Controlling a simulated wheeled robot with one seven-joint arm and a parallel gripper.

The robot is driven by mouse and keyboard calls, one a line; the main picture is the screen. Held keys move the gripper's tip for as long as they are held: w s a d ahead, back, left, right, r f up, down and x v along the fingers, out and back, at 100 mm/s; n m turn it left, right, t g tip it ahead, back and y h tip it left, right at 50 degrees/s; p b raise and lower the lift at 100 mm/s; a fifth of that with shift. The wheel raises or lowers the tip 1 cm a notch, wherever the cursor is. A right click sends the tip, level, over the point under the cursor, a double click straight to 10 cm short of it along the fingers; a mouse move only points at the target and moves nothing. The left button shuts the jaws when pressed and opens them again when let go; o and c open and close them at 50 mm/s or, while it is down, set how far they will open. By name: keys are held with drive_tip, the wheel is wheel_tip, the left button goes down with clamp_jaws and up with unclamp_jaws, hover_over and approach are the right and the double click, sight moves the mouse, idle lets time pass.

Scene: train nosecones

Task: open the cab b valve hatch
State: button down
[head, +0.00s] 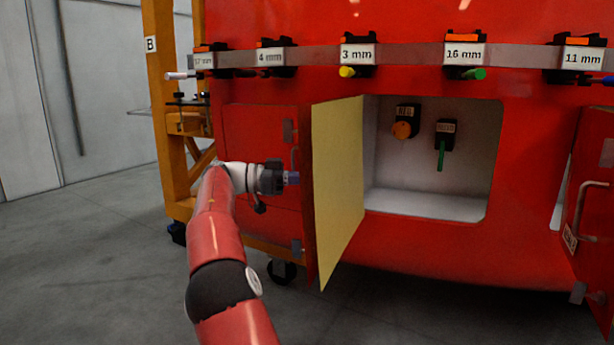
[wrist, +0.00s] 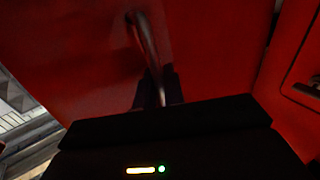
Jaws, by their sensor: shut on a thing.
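A red hatch door (head: 338,185) on the red nosecone is swung wide open toward me, showing its pale yellow inner face. The white compartment (head: 430,204) behind it is exposed, with an orange round valve knob (head: 402,130) and a green lever (head: 441,154) inside. My gripper (head: 292,178) is at the outer, left side of the door. In the wrist view, my gripper (wrist: 158,90) is shut on the metal bar handle (wrist: 145,42) of the door. The fingertips are dark and partly hidden.
An orange post (head: 160,110) with a "B" sign stands at the left. A second red door (head: 595,225) with a handle hangs open at the right edge. A rail of labelled tool holders (head: 358,54) runs above. Floor (head: 75,255) at left is clear.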

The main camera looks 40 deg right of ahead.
drive_tip(key=shift+a, duration=0.1)
drive_tip(key=c, duration=1.8)
unclamp_jaws()
drive_tip(key=p+v, duration=0.2)
drive_tip(key=v, duration=0.6)
